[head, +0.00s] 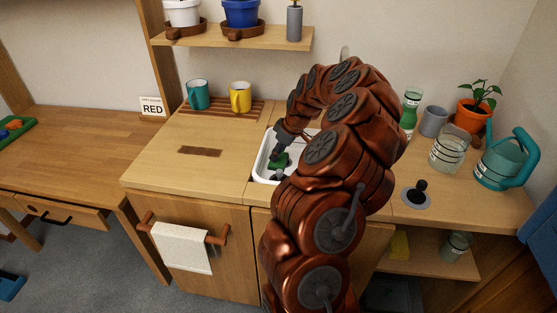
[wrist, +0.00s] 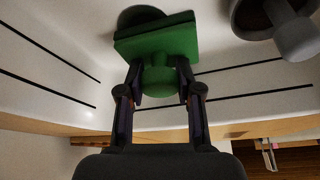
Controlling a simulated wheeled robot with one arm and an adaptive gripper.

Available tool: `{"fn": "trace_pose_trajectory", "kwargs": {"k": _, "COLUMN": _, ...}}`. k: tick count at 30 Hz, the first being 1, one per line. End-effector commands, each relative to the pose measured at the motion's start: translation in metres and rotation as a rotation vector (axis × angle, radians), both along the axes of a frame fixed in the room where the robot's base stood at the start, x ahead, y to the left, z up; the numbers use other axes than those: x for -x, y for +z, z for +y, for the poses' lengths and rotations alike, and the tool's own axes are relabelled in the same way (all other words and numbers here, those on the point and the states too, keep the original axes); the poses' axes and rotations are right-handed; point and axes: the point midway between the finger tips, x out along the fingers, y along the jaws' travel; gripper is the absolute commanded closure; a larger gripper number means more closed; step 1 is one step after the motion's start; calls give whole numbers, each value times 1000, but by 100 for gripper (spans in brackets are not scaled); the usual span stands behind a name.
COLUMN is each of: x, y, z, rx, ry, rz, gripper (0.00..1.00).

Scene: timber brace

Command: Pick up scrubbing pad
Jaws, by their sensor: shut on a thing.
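The scrubbing pad (wrist: 155,38) is a green square block with a round green knob. My gripper (wrist: 159,76) is shut on the knob, with one finger on each side of it. In the head view the green pad (head: 281,161) shows at my gripper, inside the white sink (head: 261,168). My arm hides much of the sink. I cannot tell whether the pad touches the sink's surface.
A grey rounded object (wrist: 292,35) is close to the pad at the wrist view's top right. A glass jar (head: 446,155) and a teal watering can (head: 505,165) stand right of my arm.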

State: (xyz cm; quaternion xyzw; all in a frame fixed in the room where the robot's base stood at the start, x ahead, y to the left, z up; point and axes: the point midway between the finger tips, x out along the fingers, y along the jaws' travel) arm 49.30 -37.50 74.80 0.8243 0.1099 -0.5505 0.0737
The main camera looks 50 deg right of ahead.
Motion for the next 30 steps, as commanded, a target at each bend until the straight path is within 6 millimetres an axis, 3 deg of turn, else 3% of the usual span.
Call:
{"fn": "trace_pose_trajectory", "kwargs": {"k": 9, "x": 0, "y": 1, "z": 0, "rx": 0, "ry": 0, "rz": 0, "gripper": 100}}
{"fn": "trace_pose_trajectory", "kwargs": {"k": 14, "x": 0, "y": 14, "z": 0, "rx": -1, "ry": 1, "rz": 0, "gripper": 100}}
{"fn": "trace_pose_trajectory", "kwargs": {"k": 30, "x": -1, "y": 138, "z": -1, "rx": 3, "ry": 0, "rz": -2, "gripper": 100}}
